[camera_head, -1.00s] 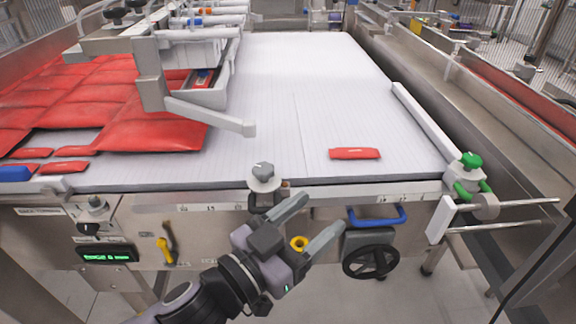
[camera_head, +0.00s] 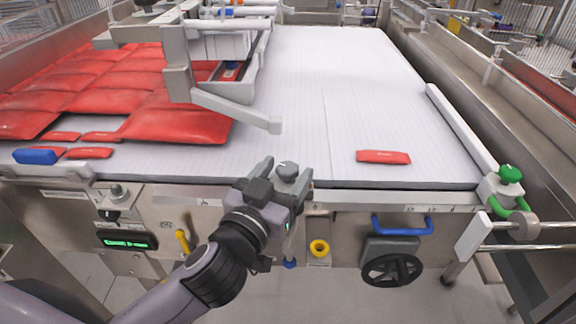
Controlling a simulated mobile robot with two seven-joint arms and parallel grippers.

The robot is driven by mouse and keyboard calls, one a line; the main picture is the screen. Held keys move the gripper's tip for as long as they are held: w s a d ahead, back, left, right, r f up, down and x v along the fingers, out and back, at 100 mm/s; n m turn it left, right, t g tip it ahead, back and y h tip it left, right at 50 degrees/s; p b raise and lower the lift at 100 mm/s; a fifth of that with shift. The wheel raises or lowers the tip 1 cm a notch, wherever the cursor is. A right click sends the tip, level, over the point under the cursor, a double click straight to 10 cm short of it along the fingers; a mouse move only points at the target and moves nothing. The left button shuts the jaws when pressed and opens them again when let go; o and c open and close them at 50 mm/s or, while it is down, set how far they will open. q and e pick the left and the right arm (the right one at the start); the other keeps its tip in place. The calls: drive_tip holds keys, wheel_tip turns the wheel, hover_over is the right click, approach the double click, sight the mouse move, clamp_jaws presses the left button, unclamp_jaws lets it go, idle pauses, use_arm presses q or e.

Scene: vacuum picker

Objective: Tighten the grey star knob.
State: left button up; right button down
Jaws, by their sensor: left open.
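The grey star knob (camera_head: 287,169) sits on a post at the front edge of the white conveyor belt, left of centre. My left gripper (camera_head: 285,176) is at the knob, with its fingers pointing up and away from me. It is open, with one finger to the left of the knob and one to the right. The knob's top shows between the fingertips; its lower part and post are mostly hidden by the gripper. I cannot tell whether a finger touches it. My right gripper is not in view.
A red packet (camera_head: 383,157) lies on the conveyor belt (camera_head: 330,80). Red bags (camera_head: 175,122) lie at the left beneath a white frame arm (camera_head: 238,112). A green knob (camera_head: 510,174) is at the right corner. A blue handle (camera_head: 402,226) and black handwheel (camera_head: 391,270) are on the front.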

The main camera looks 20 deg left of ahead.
use_arm(q)
drive_tip(key=shift+w+d, duration=0.1)
drive_tip(key=shift+w, duration=0.7)
drive_tip(key=c, duration=1)
drive_tip(key=shift+c, duration=0.2)
